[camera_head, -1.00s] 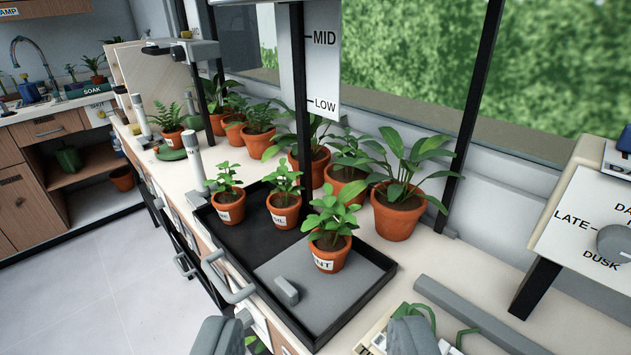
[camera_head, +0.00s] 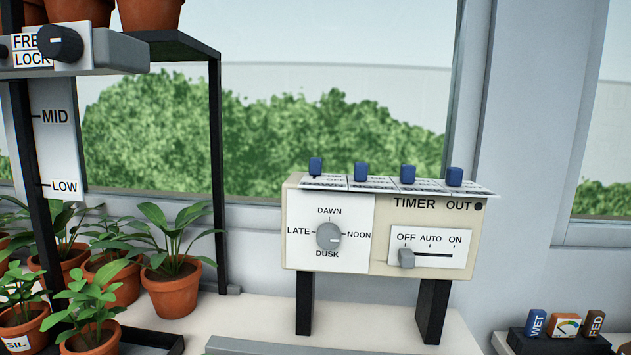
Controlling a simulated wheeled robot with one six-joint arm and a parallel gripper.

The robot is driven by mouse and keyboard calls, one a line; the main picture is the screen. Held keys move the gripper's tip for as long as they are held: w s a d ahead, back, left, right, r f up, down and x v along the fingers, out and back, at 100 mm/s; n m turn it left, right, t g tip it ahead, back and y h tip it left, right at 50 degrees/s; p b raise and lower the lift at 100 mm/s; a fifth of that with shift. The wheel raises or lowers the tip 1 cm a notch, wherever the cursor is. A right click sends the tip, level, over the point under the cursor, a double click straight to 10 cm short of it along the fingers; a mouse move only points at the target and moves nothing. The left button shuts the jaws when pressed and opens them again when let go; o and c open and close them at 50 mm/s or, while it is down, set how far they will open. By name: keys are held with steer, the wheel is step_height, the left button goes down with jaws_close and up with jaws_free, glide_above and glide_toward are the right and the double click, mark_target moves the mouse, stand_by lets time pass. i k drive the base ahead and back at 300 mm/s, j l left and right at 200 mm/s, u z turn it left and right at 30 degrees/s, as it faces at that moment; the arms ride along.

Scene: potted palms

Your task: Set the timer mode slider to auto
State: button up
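The timer box (camera_head: 385,275) is cream-coloured and stands on two black legs on the counter, right of the middle. The timer mode slider (camera_head: 406,258) is a small grey knob at the left end of its slot, below the OFF label. The AUTO label (camera_head: 431,238) is above the middle of the slot and ON is at the right. My gripper does not show in this view.
A grey dial (camera_head: 329,236) on the box's left panel has its white mark toward NOON. Blue knobs (camera_head: 361,172) line the top. Potted plants (camera_head: 172,260) and a black rack post (camera_head: 217,170) stand left. A small tray (camera_head: 540,343) is right.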

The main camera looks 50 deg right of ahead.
mark_target(406, 258)
steer(key=z, duration=1.6)
